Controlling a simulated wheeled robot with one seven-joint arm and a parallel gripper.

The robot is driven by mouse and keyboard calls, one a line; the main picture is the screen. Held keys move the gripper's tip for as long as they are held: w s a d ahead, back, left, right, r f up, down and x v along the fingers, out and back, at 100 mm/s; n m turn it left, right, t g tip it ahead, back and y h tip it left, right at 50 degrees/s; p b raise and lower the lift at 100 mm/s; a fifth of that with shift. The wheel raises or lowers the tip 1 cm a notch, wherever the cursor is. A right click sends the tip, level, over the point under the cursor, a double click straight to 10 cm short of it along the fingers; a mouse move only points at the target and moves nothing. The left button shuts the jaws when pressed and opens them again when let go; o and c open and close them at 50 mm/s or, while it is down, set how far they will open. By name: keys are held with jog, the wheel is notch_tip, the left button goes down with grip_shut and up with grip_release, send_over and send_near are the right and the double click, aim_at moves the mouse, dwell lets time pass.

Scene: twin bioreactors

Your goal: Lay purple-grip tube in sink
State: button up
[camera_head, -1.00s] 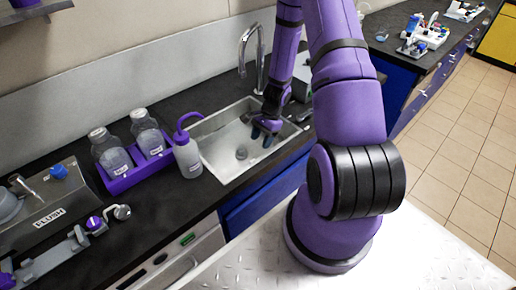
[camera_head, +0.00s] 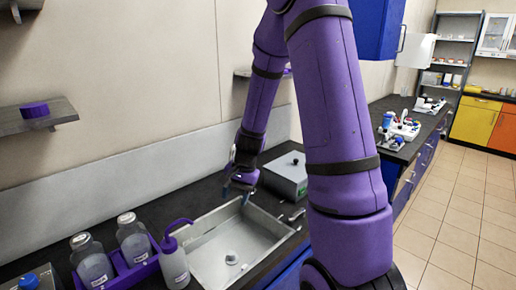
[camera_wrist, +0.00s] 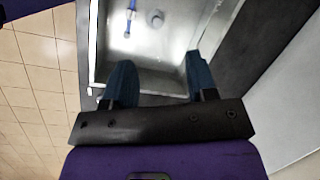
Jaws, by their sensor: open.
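The grey metal sink (camera_head: 205,262) is set into the dark counter, and its basin also shows in the wrist view (camera_wrist: 170,52). A slim piece with a blue-purple middle (camera_wrist: 129,17), seemingly the purple-grip tube, lies on the basin floor beside the round drain (camera_wrist: 155,18). I cannot make it out in the head view. My gripper (camera_head: 241,188) is above the back edge of the sink. In the wrist view, my gripper (camera_wrist: 160,75) has its teal fingers wide apart with nothing between them, clear of the tube.
A purple wash bottle (camera_head: 174,265) stands at the sink's left. Two clear bottles (camera_head: 133,243) sit in a purple rack left of it. A grey box (camera_head: 287,178) stands behind the sink on the right. A wall shelf (camera_head: 62,118) is at left.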

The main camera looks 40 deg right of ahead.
jog(key=s+a+r+n+t+h, duration=0.1)
jog(key=s+a+r+n, duration=0.25)
jog(key=r, duration=0.55)
jog(key=s+a+r+n+t+h, duration=0.1)
jog(key=s+a+r+n, duration=0.25)
jog(key=r, duration=0.55)
jog(key=s+a+r+n+t, duration=0.1)
jog(key=s+r+n, duration=0.1)
jog(key=s+r, duration=0.2)
jog(key=s+a+r+n+t+h, duration=0.1)
jog(key=s+r, duration=0.3)
jog(key=s, duration=0.6)
jog(key=shift+a+n, duration=0.6)
jog(key=shift+n, duration=0.2)
